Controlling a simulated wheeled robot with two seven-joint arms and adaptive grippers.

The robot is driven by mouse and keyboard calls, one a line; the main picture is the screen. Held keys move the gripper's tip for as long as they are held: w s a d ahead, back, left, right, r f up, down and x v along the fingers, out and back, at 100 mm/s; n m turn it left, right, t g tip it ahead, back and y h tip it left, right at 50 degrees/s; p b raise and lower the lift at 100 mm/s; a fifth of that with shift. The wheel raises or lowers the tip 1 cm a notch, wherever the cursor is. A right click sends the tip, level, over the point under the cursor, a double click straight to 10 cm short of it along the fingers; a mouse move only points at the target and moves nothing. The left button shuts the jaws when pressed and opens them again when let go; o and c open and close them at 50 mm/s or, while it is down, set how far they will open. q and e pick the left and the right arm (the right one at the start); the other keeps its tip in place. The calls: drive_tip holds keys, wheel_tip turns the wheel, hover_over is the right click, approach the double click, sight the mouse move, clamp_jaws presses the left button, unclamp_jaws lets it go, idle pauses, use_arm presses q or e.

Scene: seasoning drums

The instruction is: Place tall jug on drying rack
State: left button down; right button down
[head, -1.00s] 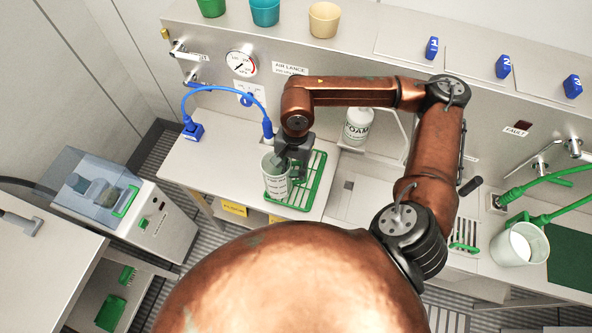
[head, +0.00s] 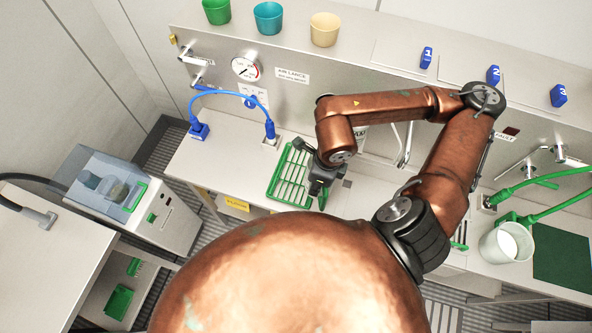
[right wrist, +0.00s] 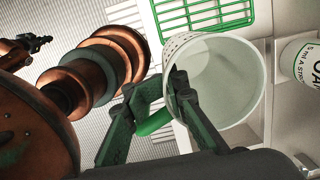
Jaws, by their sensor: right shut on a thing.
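The tall jug (right wrist: 222,85), pale with a green handle (right wrist: 157,120), is in my right gripper (right wrist: 165,92) in the right wrist view. The fingers are shut at its handle side, and I look into its open, empty-looking mouth. In the head view my right gripper (head: 321,180) is at the right edge of the green drying rack (head: 276,172); only a green bit, likely the handle, shows below it and the jug body is hidden. The rack also shows in the right wrist view (right wrist: 203,22), its bars bare, beyond the jug.
A blue hose (head: 228,92) arches behind the rack. A white container (head: 505,242) and green hoses stand far right. The counter left of the rack (head: 220,160) is clear.

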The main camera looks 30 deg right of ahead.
drive_tip(key=w+f+p, duration=0.4)
drive_tip(key=w+f, duration=0.9)
drive_tip(key=shift+w, duration=0.25)
drive_tip(key=shift+f, duration=0.1)
drive_tip(key=c, duration=1.8)
unclamp_jaws()
drive_tip(key=shift+o, duration=0.2)
